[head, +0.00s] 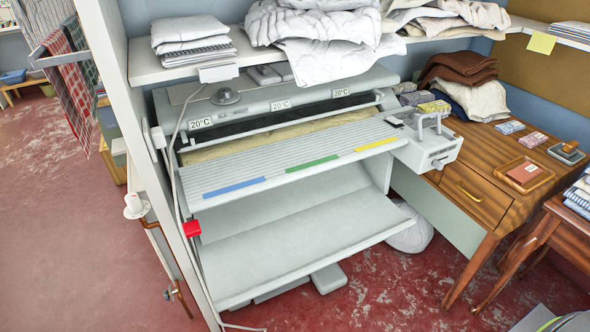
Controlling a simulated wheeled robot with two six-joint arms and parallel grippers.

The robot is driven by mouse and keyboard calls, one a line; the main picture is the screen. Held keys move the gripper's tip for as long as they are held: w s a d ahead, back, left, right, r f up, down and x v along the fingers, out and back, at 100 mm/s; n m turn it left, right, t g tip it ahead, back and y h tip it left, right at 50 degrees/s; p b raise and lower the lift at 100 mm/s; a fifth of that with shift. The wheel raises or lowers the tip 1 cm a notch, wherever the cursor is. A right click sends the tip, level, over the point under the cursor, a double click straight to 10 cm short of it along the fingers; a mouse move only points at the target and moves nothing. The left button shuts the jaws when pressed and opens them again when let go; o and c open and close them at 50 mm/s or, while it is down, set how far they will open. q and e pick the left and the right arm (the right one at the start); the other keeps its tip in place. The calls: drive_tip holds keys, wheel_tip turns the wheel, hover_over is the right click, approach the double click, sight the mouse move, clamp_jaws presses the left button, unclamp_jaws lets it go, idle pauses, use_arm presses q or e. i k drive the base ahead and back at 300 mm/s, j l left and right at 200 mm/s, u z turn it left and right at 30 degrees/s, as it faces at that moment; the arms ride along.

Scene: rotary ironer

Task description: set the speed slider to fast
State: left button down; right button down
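The rotary ironer (300,195) stands in the middle of the head view, pale grey, with a ribbed feed table (290,158) in front of its roller. A grey control box (428,148) sits at its right end, with a raised handle-like frame on top and a small round knob (438,164) on its front. A small black piece (394,122) lies at the box's left edge. I cannot tell which part is the speed slider, or its setting. Neither of my grippers is in view.
A shelf (180,70) with folded linen overhangs the ironer's back. A white post (150,170) rises at the left, near a red block (192,229).

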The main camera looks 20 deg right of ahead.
sight(437, 164)
drive_tip(key=z, duration=1.65)
